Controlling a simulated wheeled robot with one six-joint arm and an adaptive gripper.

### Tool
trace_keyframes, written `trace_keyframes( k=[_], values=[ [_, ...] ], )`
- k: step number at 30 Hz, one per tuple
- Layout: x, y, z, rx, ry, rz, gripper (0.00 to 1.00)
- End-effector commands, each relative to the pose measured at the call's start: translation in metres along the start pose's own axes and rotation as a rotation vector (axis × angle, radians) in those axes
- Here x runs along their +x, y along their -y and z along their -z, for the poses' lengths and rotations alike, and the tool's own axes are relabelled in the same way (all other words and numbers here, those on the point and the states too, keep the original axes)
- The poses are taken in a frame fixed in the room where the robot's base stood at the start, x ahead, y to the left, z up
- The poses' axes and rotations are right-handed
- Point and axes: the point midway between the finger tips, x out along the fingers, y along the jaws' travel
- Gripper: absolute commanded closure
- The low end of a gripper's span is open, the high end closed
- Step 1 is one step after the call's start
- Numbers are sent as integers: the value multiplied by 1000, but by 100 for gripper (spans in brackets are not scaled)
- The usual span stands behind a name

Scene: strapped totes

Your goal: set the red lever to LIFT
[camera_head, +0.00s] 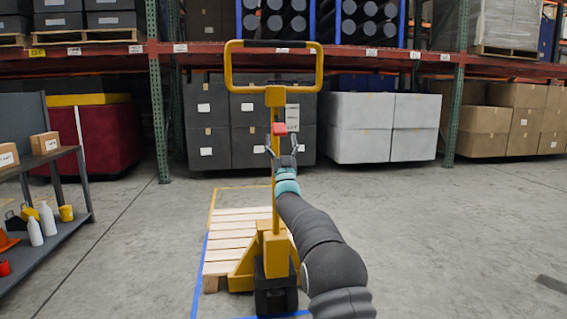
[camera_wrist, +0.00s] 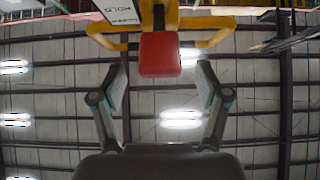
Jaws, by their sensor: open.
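The red lever (camera_head: 279,129) is on the yellow mast of a pallet truck (camera_head: 275,97), below its looped handle. In the wrist view the red lever (camera_wrist: 160,54) is a block at the upper middle. My gripper (camera_head: 282,147) is just below the lever in the head view. In the wrist view my gripper (camera_wrist: 162,75) is open, with one finger on each side of the lever and visible gaps to both. A white label plate (camera_head: 292,115) is beside the mast. In the wrist view the label plate (camera_wrist: 123,14) shows upside-down lettering, partly cut off; one word looks like HOLD.
A wooden pallet (camera_head: 228,244) lies at the truck's base inside blue and yellow floor lines. A shelf (camera_head: 45,240) with bottles and boxes stands at the left. Grey totes (camera_head: 207,150), white totes (camera_head: 375,143) and cartons stand under the rack behind.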

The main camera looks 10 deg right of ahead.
Motion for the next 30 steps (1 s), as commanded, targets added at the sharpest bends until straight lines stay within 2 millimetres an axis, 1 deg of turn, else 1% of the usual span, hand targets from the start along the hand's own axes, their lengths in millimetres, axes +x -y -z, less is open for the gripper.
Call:
trace_keyframes(
  k=[9,15,21,30],
  values=[
    [-44,0,0,0,2,0,25],
    [-69,0,-1,0,2,0,25],
    [-80,0,0,0,0,0,25],
    [-82,0,0,0,0,0,25]
  ],
)
